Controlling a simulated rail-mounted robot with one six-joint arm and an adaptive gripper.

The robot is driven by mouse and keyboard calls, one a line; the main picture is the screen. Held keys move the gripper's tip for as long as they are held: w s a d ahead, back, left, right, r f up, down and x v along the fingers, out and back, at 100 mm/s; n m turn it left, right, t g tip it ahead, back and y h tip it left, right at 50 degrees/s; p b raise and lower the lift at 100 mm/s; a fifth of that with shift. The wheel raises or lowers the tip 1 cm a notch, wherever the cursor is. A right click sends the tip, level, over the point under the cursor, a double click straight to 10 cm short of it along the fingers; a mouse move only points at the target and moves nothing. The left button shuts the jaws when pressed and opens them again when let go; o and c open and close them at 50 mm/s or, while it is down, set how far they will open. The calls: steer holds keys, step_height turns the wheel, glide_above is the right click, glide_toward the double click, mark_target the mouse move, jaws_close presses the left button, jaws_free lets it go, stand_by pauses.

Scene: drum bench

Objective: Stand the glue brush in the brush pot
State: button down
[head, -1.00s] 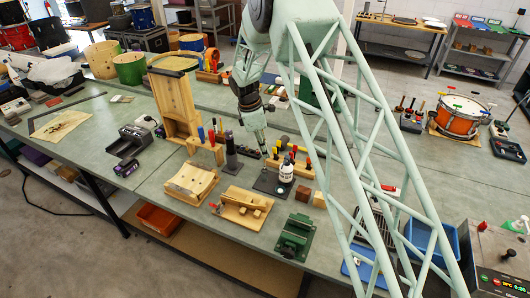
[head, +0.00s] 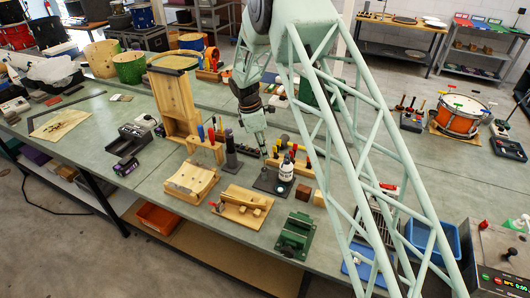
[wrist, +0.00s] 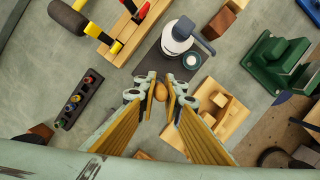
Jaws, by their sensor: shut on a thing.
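My gripper (wrist: 160,90) points down over the bench, its fingers closed around a small orange-brown rounded end, which I take to be the glue brush's handle (wrist: 160,92), seen end-on. The rest of the brush is hidden in the wrist view. In the head view my gripper (head: 263,150) is above the left part of a dark plate (head: 268,186). A white bottle (head: 286,170) with a dark top stands on this plate. I cannot tell for certain.
A wooden rack with red and yellow handles (wrist: 120,30) is close behind the plate. A wooden jig (head: 243,206) and a green vise (head: 296,236) stand in front. A tall dark cylinder (head: 231,152) is left of my gripper. Some bare bench lies between them.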

steer(key=shift+a+b+x, duration=0.2)
steer(key=shift+b+x, duration=0.2)
steer(key=shift+x, duration=0.4)
steer(key=shift+a+b+x, duration=0.15)
steer(key=shift+b+x, duration=0.2)
steer(key=shift+x, duration=0.45)
steer(key=shift+a+b+x, duration=0.2)
steer(key=shift+b+x, duration=0.2)
steer(key=shift+x, duration=0.45)
steer(key=shift+s+f, duration=0.1)
steer(key=shift+f, duration=0.15)
steer(key=c, duration=2.7)
jaws_free()
steer(key=shift+r, duration=0.1)
steer(key=shift+v, duration=5.95)
steer(key=shift+d+r, duration=0.1)
